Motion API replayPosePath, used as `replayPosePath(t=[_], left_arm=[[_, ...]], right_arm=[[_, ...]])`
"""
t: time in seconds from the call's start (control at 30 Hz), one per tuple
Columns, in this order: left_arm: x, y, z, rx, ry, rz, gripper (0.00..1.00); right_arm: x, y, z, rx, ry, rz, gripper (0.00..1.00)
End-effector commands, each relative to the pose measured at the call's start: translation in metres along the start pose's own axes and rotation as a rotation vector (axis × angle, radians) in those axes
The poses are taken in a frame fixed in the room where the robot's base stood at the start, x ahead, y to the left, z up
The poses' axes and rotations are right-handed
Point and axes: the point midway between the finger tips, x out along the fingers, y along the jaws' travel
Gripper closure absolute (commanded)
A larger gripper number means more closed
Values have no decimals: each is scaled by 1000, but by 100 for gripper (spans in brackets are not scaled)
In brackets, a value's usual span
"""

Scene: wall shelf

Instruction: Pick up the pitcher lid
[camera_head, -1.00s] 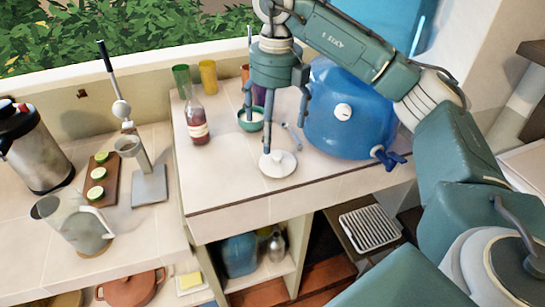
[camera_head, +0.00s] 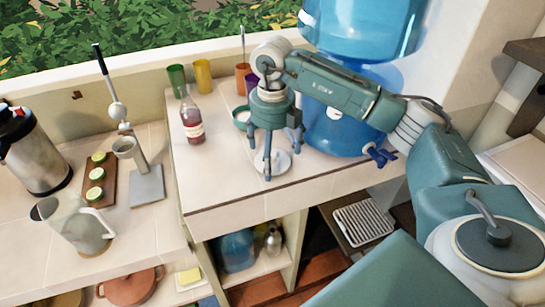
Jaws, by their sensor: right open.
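The pitcher lid (camera_head: 279,162) is a white round disc lying on the tiled counter, near its front edge. My right gripper (camera_head: 270,160) points down over the lid with its fingers spread open. One finger stands in front of the lid and hides part of it; I cannot tell whether the fingers touch it. My left gripper is not in view.
A blue water dispenser (camera_head: 345,115) stands close to the right of the gripper. A red bottle (camera_head: 193,120), a green bowl (camera_head: 241,117) and coloured cups (camera_head: 203,76) stand behind and left. A juicer (camera_head: 146,185) and a board with limes (camera_head: 98,180) lie farther left.

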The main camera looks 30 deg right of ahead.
Motion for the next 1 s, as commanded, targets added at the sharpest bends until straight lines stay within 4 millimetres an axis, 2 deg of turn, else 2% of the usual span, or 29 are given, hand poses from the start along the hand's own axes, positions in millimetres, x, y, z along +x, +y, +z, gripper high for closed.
replayPosePath(t=[0.23,0.43,0.47,0.8,1.0], left_arm=[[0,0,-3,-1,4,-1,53],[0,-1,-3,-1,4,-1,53],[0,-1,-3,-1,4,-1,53],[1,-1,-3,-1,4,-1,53],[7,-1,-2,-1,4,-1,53]], right_arm=[[2,0,0,0,-2,1,4],[2,0,0,-1,-1,1,43],[2,0,0,-1,-1,1,45],[0,0,0,-1,-2,1,45],[-14,1,2,-1,-5,2,45]])
